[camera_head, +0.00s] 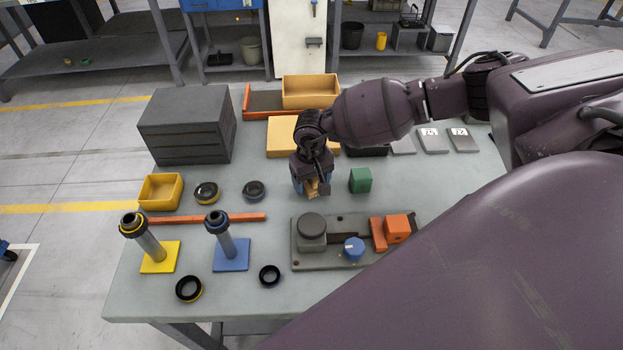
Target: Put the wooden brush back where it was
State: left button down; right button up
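My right gripper (320,190) points down over the middle of the table, left of a green block (360,180). A small tan wooden piece, which looks like the wooden brush (312,188), shows between its fingers, and the gripper seems shut on it. Most of the brush is hidden by the gripper. I cannot tell whether the brush touches the table. My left gripper is not in view.
A grey drawer box (185,140), a yellow bin (161,191) and posts on yellow (160,258) and blue (231,255) bases stand left. A fixture plate (340,262) lies in front. Yellow boxes (310,92) stand behind the gripper.

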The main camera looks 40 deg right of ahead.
jog(key=shift+o, duration=0.5)
jog(key=shift+r, duration=0.1)
jog(key=shift+r, duration=0.15)
notch_tip(320, 180, up, 12)
jog(key=shift+f, duration=0.1)
dwell(0.5)
